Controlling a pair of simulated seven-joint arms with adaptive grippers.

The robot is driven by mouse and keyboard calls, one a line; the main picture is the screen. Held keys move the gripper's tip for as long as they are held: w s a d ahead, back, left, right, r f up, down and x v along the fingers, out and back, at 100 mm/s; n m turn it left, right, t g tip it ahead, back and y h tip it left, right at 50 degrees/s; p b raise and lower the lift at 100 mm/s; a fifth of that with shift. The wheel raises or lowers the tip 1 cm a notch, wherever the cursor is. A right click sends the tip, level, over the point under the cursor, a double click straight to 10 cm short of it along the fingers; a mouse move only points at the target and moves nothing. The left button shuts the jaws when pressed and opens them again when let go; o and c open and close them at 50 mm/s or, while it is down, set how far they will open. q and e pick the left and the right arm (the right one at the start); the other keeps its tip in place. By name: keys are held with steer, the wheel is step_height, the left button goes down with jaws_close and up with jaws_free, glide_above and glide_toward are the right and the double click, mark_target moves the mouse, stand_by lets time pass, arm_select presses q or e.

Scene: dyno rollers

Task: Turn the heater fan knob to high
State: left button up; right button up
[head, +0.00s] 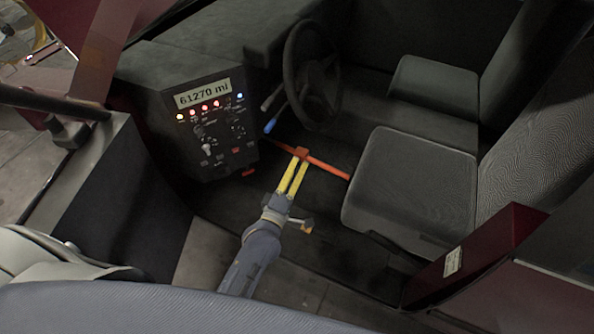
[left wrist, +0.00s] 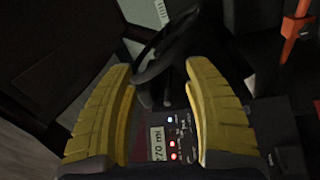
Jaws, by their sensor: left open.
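The dashboard panel (head: 216,170) stands left of centre in the head view, with a mileage display (head: 203,93), a row of lit lamps and several small knobs (head: 207,146). Which one is the heater fan knob is too small to read. My left gripper (head: 299,160) has yellow fingers and is right of the panel, apart from the knobs, its fingertips by a red-orange lever. In the left wrist view the fingers (left wrist: 157,68) are spread with nothing held between them. The display (left wrist: 157,143) shows low between them; the knobs are mostly hidden or dark there. My right gripper is not seen.
The steering wheel (head: 311,75) and a blue-tipped stalk (head: 270,126) are above the gripper. The red-orange lever (head: 328,167) crosses near the fingertips. A seat (head: 411,182) stands at right. There is open floor space between panel and seat.

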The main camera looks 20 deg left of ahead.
mark_target(237, 139)
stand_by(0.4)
arm_select(q)
steer(key=w+a+r+n+t+y, duration=0.1)
steer(key=w+a+r+n+y, duration=0.15)
steer(key=w+n+y, duration=0.7)
steer(key=s+a+f+n+g+y, duration=0.3)
steer(key=s+a+f+n+g, duration=0.15)
steer(key=n, duration=0.75)
steer(key=s+a+f+n+g+y, duration=0.35)
steer(key=a+f+n, duration=0.25)
steer(key=n, duration=0.6)
steer(key=x, duration=1.8)
steer(key=shift+f, duration=0.25)
